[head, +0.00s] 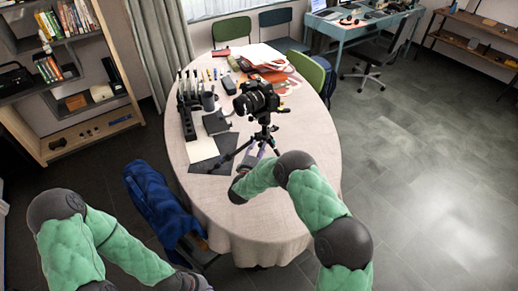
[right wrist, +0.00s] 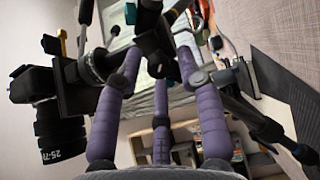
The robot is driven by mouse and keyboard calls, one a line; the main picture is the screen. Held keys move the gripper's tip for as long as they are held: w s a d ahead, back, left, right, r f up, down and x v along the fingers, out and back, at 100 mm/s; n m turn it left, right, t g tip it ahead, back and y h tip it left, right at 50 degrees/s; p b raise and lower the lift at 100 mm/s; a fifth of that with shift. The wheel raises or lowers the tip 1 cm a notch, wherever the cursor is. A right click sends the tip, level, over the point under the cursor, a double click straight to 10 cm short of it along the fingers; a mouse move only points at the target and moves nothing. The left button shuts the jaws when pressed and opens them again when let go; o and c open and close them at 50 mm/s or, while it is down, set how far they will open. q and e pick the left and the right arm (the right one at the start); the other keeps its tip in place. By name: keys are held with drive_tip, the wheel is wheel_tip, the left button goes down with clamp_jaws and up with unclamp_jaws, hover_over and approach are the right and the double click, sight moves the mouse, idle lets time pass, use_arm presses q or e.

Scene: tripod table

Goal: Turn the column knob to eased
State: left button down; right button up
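A black camera (head: 256,98) stands on a dark tripod (head: 264,138) on the oval table (head: 305,190). In the right wrist view the camera (right wrist: 42,105) is at the left, and dark tripod parts cross the upper middle. A small dark knob-like part (right wrist: 157,66) shows there; I cannot tell for sure that it is the column knob. My right gripper (head: 257,160) is low beside the tripod. Its purple fingers (right wrist: 160,62) stand apart around the dark parts; contact is unclear. My left gripper (head: 192,282) is at the bottom edge, away from the table, its fingers unclear.
A dark rack (head: 187,108) and flat dark sheets (head: 202,147) lie left of the tripod. A blue cloth on a chair (head: 155,195) is at the left edge. The table's front is clear.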

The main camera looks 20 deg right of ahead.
drive_tip(key=shift+s, duration=0.1)
drive_tip(key=v, duration=1.2)
idle(0.4)
